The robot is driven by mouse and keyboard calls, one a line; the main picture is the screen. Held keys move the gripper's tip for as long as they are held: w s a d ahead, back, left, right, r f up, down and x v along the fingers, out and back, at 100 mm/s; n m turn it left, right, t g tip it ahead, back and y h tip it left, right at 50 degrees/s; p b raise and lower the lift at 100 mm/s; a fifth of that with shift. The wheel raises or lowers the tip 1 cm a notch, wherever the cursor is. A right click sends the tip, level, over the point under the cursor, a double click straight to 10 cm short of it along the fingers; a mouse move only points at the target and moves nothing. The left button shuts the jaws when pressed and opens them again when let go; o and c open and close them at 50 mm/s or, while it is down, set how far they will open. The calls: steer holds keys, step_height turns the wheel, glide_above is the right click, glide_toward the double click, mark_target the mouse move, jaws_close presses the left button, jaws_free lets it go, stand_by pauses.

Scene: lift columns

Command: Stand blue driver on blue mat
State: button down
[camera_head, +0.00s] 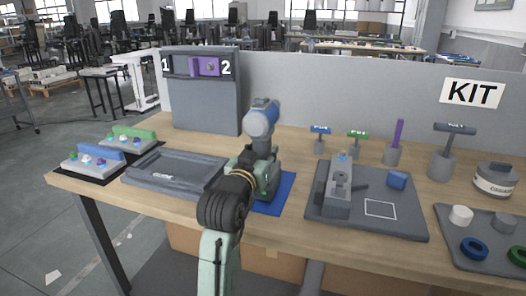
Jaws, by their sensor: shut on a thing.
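The blue driver (260,123), with a blue-grey body and dark top end, shows above the blue mat (286,194). My gripper (261,148) is shut on the driver. My arm reaches up from the bottom and hides much of the driver's lower part and the mat's left side. The mat lies flat on the table, between the grey tray and the grey fixture board. I cannot tell whether the driver touches the mat.
A grey tray (153,178) lies left of the mat. A grey fixture board (398,220) lies to the right. A panel marked 1 and 2 (205,105) stands behind left. Several handled tools stand at the back right. A KIT tray (450,247) lies far right.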

steer(key=c, duration=1.1)
jaws_free()
steer(key=shift+o, duration=0.2)
